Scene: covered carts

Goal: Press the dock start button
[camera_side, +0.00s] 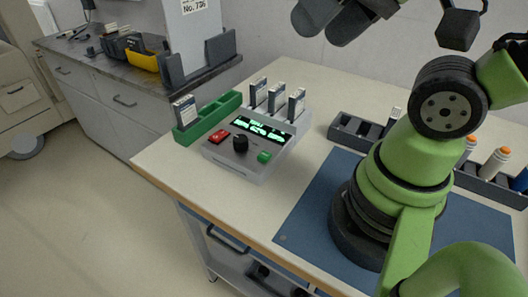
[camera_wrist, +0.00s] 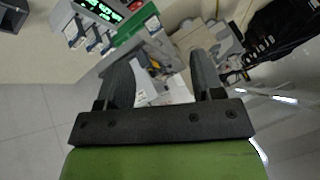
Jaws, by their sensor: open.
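The grey dock (camera_side: 230,165) stands on the cream table, with a lit green display (camera_side: 263,129) on its sloped face. Below the display are a red button (camera_side: 219,137), a black knob (camera_side: 240,144) and a green button (camera_side: 264,157); I cannot read which is start. Three cartridges (camera_side: 276,96) stand upright at its back. My gripper (camera_side: 330,20) is high above the table, behind the dock and to its right, touching nothing. In the wrist view my gripper (camera_wrist: 161,62) is open and empty; the dock's display (camera_wrist: 103,8) shows at the top left.
A green rack (camera_side: 207,122) with one cartridge (camera_side: 185,110) stands left of the dock. A dark compartment tray (camera_side: 357,135) is to the right, and a rack of orange-capped pieces (camera_side: 490,180) is farther right. A side counter (camera_side: 120,75) holds bins.

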